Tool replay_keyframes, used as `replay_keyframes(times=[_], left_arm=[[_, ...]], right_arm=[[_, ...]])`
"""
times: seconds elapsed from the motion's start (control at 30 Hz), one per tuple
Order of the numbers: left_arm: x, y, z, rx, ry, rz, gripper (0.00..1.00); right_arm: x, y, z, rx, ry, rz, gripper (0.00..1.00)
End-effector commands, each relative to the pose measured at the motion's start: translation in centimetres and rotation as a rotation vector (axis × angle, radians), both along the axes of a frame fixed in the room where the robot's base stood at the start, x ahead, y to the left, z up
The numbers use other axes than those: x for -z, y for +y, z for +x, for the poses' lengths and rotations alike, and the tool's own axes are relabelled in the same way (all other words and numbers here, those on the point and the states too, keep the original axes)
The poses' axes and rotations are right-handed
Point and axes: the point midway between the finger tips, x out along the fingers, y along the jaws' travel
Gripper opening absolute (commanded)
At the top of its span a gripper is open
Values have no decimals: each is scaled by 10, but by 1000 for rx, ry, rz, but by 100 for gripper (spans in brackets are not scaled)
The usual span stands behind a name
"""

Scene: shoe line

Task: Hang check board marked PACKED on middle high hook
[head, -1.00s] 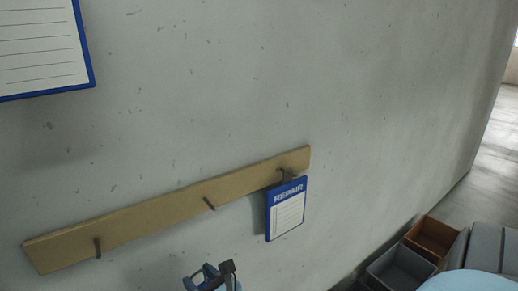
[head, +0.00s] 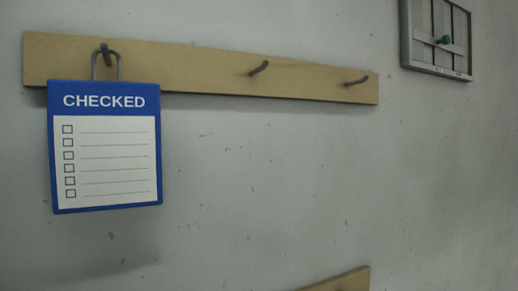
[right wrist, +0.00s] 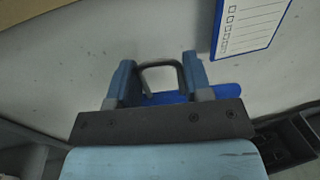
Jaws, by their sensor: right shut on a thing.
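The high rail (head: 200,72) runs across the wall in the head view. Its middle hook (head: 258,69) is bare. In the right wrist view my right gripper (right wrist: 159,68) is shut on the wire loop of a blue board (right wrist: 222,92). Only a strip of that board shows behind the fingers, so its marking is hidden. My left gripper is in neither current view.
A blue CHECKED board (head: 105,150) hangs on the high rail's left hook (head: 106,52). The right hook (head: 356,81) is bare. A lower rail (head: 345,281) shows at the bottom. A grey-framed panel (head: 408,50) is at upper right. Another board (right wrist: 246,28) shows near my right gripper.

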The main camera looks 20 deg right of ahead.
Motion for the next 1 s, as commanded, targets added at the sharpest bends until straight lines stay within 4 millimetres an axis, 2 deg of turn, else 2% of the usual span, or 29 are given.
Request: replay_keyframes(times=[1.0], left_arm=[[-2,1,4,0,-8,2,100]], right_arm=[[-2,0,1,0,-1,0,16]])
